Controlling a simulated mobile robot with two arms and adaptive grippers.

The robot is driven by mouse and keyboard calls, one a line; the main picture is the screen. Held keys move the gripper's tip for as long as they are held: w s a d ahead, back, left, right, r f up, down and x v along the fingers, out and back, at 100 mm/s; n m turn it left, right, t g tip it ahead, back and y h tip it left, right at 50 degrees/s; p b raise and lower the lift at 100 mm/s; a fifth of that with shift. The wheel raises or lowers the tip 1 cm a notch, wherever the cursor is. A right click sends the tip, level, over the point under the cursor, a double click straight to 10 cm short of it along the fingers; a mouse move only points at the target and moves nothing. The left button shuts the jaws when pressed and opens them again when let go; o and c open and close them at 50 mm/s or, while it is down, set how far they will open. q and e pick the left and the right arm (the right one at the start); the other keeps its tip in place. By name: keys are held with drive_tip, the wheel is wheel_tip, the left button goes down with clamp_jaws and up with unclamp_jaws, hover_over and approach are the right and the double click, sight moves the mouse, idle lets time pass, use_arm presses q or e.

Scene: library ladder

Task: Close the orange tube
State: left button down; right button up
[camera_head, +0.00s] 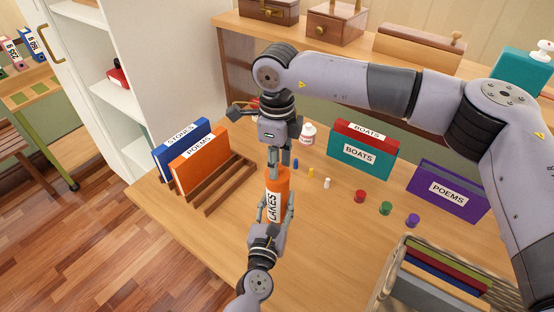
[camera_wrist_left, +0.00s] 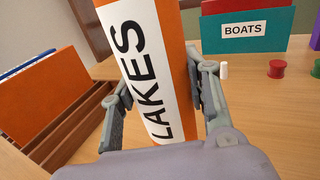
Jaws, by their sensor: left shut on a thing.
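The orange tube (camera_head: 284,186) stands upright above the table near the middle of the head view, with a white LAKES label. In the left wrist view the orange tube (camera_wrist_left: 175,45) fills the space between the fingers and leans slightly in the picture. My left gripper (camera_head: 275,207) has a finger on each side of its lower part and is shut on it. My right gripper (camera_head: 279,168) points down at the tube's top end, its fingers close together. Whether the right fingers hold a cap is hidden; the tube's mouth does not show.
Orange POEMS (camera_head: 199,158) and blue STORES (camera_head: 183,145) books stand in a wooden rack (camera_head: 228,185) at left. Teal BOATS (camera_head: 360,160) and purple POEMS (camera_head: 447,190) boxes stand at right. Small red (camera_head: 359,196), green (camera_head: 385,207) and purple (camera_head: 412,219) pieces lie between. A crate (camera_head: 388,275) stands front right.

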drive_tip(key=shift+o, duration=1.2)
wheel_tip(320, 180, up, 12)
use_arm(q)
drive_tip(key=c, duration=0.8)
unclamp_jaws()
drive_tip(key=shift+s, duration=0.15)
drive_tip(key=v, duration=1.1)
drive_tip(key=shift+s+a, duration=0.15)
drive_tip(key=shift+s, duration=0.2)
